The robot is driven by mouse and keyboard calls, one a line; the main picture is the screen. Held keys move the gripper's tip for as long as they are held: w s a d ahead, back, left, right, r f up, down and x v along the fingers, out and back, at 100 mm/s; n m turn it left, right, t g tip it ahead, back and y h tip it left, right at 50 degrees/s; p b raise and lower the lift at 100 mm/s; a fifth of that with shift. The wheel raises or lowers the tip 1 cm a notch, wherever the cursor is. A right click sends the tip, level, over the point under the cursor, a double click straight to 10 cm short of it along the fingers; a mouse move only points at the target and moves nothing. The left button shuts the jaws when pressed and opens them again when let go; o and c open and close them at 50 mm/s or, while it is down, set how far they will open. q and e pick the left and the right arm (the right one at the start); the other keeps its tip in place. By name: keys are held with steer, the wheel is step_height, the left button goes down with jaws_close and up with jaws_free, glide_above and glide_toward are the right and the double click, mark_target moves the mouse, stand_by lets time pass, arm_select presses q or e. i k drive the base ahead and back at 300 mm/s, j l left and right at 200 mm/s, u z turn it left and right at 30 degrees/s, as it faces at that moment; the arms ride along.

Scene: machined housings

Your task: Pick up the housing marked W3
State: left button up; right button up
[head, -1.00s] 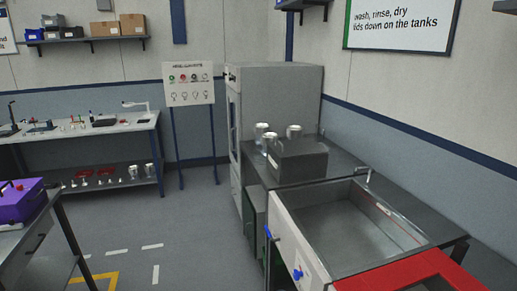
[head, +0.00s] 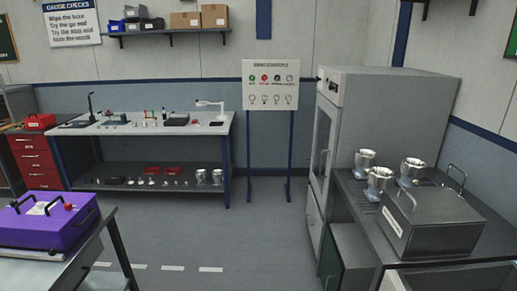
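Three silver metal housings stand upright on the dark counter at the right: a left one (head: 379,184), a back one (head: 364,161) and a right one (head: 410,172). Two more silver cup-shaped parts (head: 209,177) stand on the lower shelf of the far bench. I cannot read a W3 mark on any of them. Neither of my grippers is in view.
A grey lidded tank (head: 435,220) stands beside the housings on the counter (head: 352,205). A tall grey cabinet (head: 385,110) is behind them. A purple case (head: 45,222) sits on a table at the left. The middle floor (head: 235,240) is clear.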

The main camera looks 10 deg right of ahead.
mark_target(364, 159)
steer(key=i+z, duration=0.15)
steer(key=i, duration=0.4)
steer(key=i+j+z, duration=0.2)
steer(key=i, duration=0.3)
steer(key=i+j+z, duration=0.1)
steer(key=i+z, duration=0.15)
steer(key=z, duration=0.15)
steer(key=i+j+z, duration=0.1)
steer(key=z, duration=0.25)
steer(key=i+j+z, duration=0.25)
steer(key=z, duration=0.15)
steer(key=i+j+z, duration=0.2)
steer(key=z, duration=0.15)
